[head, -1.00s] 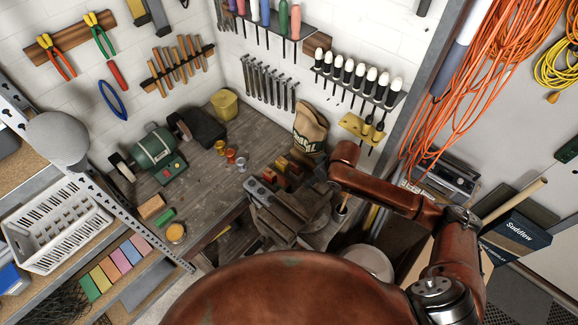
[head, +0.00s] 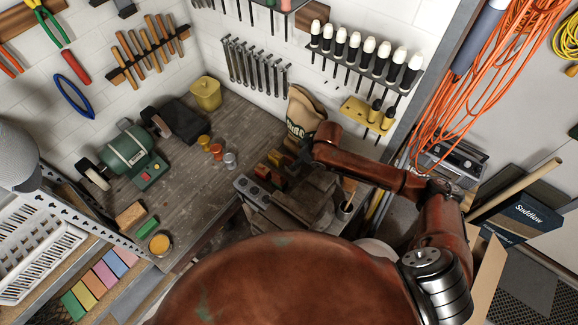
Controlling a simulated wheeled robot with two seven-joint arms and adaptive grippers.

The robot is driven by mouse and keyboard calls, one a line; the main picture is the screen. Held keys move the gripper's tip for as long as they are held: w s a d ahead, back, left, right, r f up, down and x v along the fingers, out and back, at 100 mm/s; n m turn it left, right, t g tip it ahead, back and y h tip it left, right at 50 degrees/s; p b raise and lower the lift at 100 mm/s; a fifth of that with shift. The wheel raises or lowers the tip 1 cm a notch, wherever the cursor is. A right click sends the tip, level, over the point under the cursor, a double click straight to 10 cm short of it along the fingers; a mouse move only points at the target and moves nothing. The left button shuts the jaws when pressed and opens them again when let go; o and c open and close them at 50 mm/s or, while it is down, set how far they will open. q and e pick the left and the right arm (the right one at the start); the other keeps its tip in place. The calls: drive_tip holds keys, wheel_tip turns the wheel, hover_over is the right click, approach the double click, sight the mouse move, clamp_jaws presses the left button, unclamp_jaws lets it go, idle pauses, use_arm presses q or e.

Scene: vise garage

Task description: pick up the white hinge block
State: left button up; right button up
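I cannot make out a white hinge block for certain. A pale grey block with dark round holes (head: 252,191) lies at the bench's front edge, left of the dark vise (head: 303,203). My rust-red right arm comes in from the right and reaches over the bench just behind the vise. Its gripper fingers do not show. My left gripper is not in view. A large rust-red part of me hides the foreground.
The wooden bench (head: 208,182) carries a green grinder (head: 130,152), small coloured pots (head: 217,151), a yellow bin (head: 206,93) and a cloth bag (head: 304,117). A white basket (head: 38,262) stands at left. Bare bench top lies left of the vise.

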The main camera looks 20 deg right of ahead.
drive_tip(key=shift+w+a+f, duration=0.2)
drive_tip(key=shift+a+f, duration=0.2)
drive_tip(key=shift+f, duration=0.35)
drive_tip(key=x, duration=0.2)
drive_tip(key=a+p+x, duration=0.1)
drive_tip(key=x, duration=0.1)
drive_tip(key=shift+w+f, duration=0.2)
drive_tip(key=shift+w, duration=0.05)
drive_tip(key=shift+f, duration=0.4)
clamp_jaws()
